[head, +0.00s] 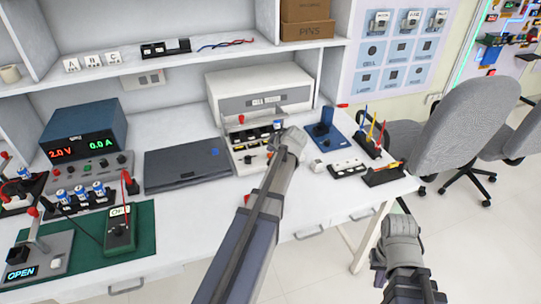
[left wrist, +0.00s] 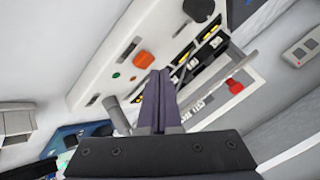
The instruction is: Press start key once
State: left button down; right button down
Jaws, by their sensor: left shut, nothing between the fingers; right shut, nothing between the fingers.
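A white bench device with a "CELL" label (head: 260,103) stands at the back middle of the bench, with a lower front panel (head: 240,155). In the left wrist view its white panel (left wrist: 110,45) carries an orange-red button (left wrist: 144,60), a small green button (left wrist: 116,75) and small dark slots. No start lettering is readable. My left gripper (head: 287,142) is over the right part of the front panel and hides some of it. Its shut, empty fingers (left wrist: 160,98) appear close in front of the panel; contact cannot be told. My right gripper (head: 381,262) is shut, off the bench's right edge.
A closed dark laptop-like case (head: 187,168) lies left of the device. A power supply (head: 85,132) and a green mat (head: 143,241) are at left. A grey chair (head: 470,120) stands beyond the bench.

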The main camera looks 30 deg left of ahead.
pick_arm(q)
jog(key=shift+f, duration=0.35)
jog(key=shift+f+b, duration=0.5)
jog(key=shift+b, duration=0.2)
dwell(0.4)
jog(key=shift+r, duration=0.1)
jog(key=shift+r+p, duration=0.85)
jog(key=shift+p, duration=0.05)
notch_tip(320, 180, up, 5)
jog(key=p, duration=0.5)
dwell(0.7)
